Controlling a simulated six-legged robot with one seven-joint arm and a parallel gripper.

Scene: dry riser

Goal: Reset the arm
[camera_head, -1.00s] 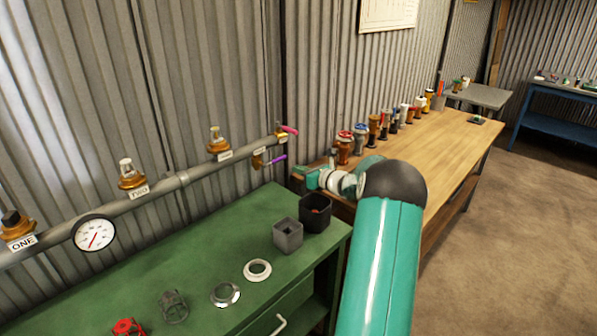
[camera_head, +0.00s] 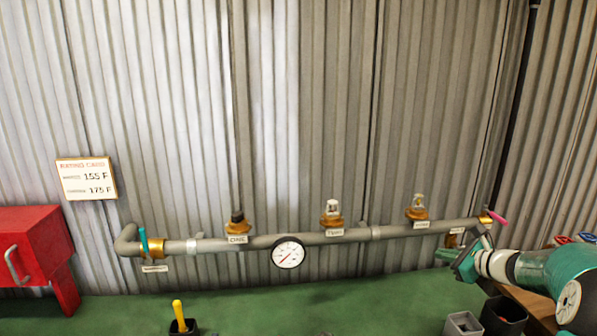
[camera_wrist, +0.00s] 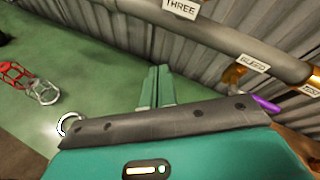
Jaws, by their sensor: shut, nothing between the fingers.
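My gripper (camera_head: 450,257) is at the right in the head view, in front of the right end of the grey pipe (camera_head: 385,232). In the wrist view my gripper (camera_wrist: 158,70) has its two teal fingers side by side and touching, with nothing between them. The green bench top (camera_wrist: 100,95) lies below the fingers. The pipe passes beyond them at the upper right in the wrist view (camera_wrist: 215,35).
The pipe carries brass fittings, a gauge (camera_head: 287,252), a teal lever (camera_head: 144,241) and a pink lever (camera_head: 496,217). A purple lever tip (camera_wrist: 267,104) is near my wrist. Grey and black boxes (camera_head: 463,324) (camera_head: 503,314) stand below my arm. A red cabinet (camera_head: 35,245) is left.

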